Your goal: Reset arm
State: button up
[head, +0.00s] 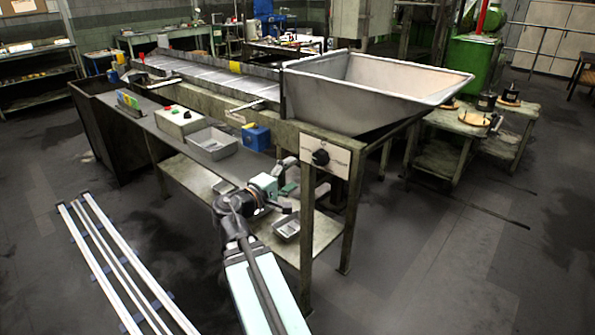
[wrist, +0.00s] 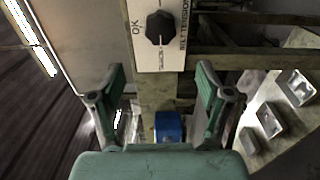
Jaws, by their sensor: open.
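My gripper (head: 300,178) is in front of the bolt former's near end in the head view, just below and left of the white control panel (head: 338,170) with its black knob (head: 320,157). In the wrist view my gripper (wrist: 163,100) has its two green and grey fingers wide apart. Nothing is held between them. The panel (wrist: 145,52) and knob (wrist: 159,27) show beyond the fingers at the top middle of that view. The panel's lettering appears turned sideways. My arm reaches up to the gripper from the bottom of the head view.
A large metal hopper (head: 370,85) stands above the panel. A blue box (head: 256,137), a grey tray (head: 212,142) and a button box (head: 180,120) sit on the side ledge. A small tray (head: 286,227) lies on the lower shelf.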

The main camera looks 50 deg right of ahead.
jog(key=shift+a, duration=0.1)
dwell(0.4)
jog(key=a+f+y+p, duration=0.1)
jog(key=a+f+y, duration=0.4)
jog(key=f, duration=0.7)
jog(key=a+f+m+y+p, duration=0.1)
jog(key=a+f+y, duration=0.2)
jog(key=a+f, duration=0.65)
jog(key=a+f+y+p, duration=0.1)
jog(key=a+f+y, duration=0.3)
jog(key=f, duration=1.1)
jog(key=s+a+f+g+y+p, duration=0.1)
jog(key=s+a+f+y, duration=0.1)
jog(key=s+a+f, duration=0.4)
jog(key=s+a+f+g+y+p, duration=0.1)
jog(key=s+a+f+g+y, duration=0.15)
jog(key=a+f, duration=0.45)
jog(key=s+a+f+g+y+p, duration=0.1)
jog(key=s+a, duration=0.3)
jog(key=s, duration=0.4)
jog(key=s+a+f+g+p, duration=0.2)
jog(key=s+a, duration=0.3)
jog(key=s, duration=0.3)
jog(key=shift+s+f+n+y, duration=0.35)
jog(key=shift+s+f+n, duration=0.05)
jog(key=shift+f, duration=0.3)
jog(key=shift+a, duration=0.1)
